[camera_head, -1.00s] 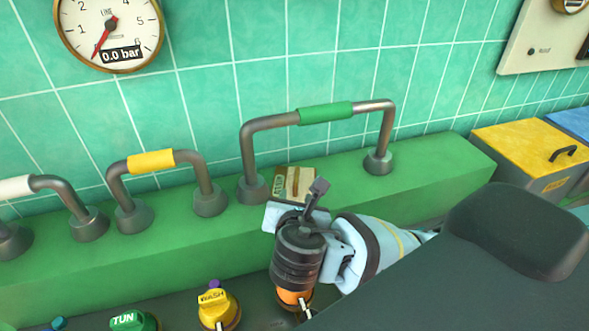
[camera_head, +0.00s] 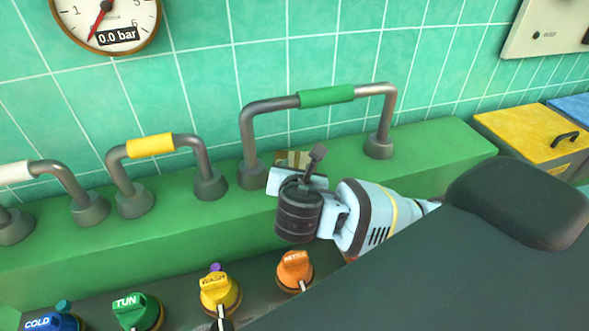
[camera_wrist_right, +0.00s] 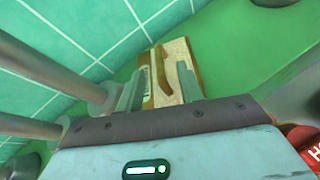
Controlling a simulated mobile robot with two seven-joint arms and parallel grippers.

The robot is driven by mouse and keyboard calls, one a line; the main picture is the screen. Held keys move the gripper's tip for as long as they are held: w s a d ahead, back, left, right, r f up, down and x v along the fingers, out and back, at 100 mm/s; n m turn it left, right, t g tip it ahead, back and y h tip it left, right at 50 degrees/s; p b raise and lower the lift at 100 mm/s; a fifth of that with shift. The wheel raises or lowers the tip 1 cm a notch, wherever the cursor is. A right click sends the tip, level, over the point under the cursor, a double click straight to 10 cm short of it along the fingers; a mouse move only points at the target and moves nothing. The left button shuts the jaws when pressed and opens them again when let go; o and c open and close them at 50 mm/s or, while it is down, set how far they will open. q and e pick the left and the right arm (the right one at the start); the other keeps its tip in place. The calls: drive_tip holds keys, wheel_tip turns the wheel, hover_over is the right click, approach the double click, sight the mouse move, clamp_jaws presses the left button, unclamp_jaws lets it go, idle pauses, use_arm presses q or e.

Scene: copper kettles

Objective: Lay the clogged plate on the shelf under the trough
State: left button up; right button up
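I cannot make out a plate that is plainly the clogged one, nor a trough or a shelf under it. A small flat tan board (camera_head: 294,157) with a brown grip lies on the green ledge at the foot of the green-sleeved pipe, partly hidden by my right gripper (camera_head: 303,170). In the right wrist view the board (camera_wrist_right: 184,50) shows just beyond and between the fingers of my right gripper (camera_wrist_right: 160,92). The fingers stand apart, one on each side of the brown grip; I cannot tell whether they touch it. My left gripper is not in view.
A green-sleeved pipe (camera_head: 326,95) arches over the ledge, with a yellow-sleeved pipe (camera_head: 150,146) to its left. Labelled knobs, such as the orange one (camera_head: 294,270), line the front. A yellow-lidded box (camera_head: 530,132) stands at the right. The ledge (camera_head: 437,143) is clear toward the right.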

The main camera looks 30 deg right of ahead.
drive_tip(key=shift+x, duration=1.25)
clamp_jaws()
idle(0.4)
drive_tip(key=shift+r, duration=0.1)
